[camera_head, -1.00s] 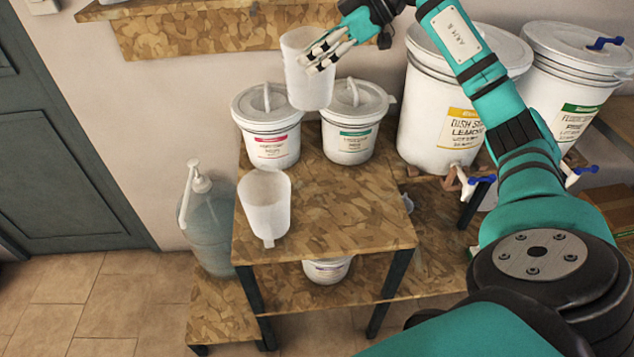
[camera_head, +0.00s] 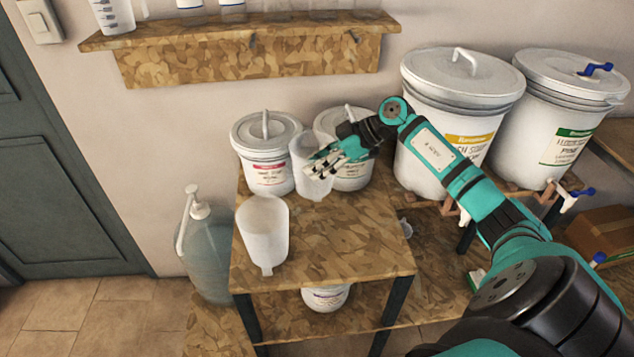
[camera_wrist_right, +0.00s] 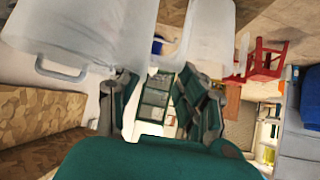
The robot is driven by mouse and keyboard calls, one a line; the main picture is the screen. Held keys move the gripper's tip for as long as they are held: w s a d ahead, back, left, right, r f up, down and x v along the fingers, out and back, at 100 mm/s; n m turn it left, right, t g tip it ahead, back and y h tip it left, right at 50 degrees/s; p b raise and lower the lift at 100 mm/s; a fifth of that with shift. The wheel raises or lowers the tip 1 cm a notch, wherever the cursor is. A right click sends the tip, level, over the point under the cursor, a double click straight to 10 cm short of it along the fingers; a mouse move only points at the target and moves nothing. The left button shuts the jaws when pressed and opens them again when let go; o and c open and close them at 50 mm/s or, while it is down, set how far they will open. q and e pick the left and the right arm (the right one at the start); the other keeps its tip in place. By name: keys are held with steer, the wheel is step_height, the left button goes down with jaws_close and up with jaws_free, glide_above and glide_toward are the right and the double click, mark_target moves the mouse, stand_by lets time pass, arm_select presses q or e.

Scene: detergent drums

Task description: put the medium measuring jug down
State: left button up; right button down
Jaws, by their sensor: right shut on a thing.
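My right gripper (camera_head: 328,162) is shut on a pale, translucent measuring jug (camera_head: 307,168), which I take for the medium one. The jug is upright, low over the back part of the wooden table (camera_head: 345,235), in front of the gap between two small white drums. I cannot tell whether its base touches the table. A second, similar jug (camera_head: 264,235) stands at the table's front left, apart from the held one. In the right wrist view my gripper's dark green fingers (camera_wrist_right: 158,100) show. Which pale shape there is the jug is unclear. My left gripper is out of view.
A small drum with a red label (camera_head: 268,150) stands left of the held jug, another (camera_head: 350,178) right of it. Big lidded drums (camera_head: 455,110) stand further right. A wooden wall shelf (camera_head: 250,55) is above. The table's front right is clear.

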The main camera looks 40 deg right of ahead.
step_height(320, 180, down, 7)
stand_by(0.4)
steer(key=c, duration=0.8)
jaws_free()
steer(key=shift+b+v, duration=0.7)
steer(key=shift+v, duration=5.35)
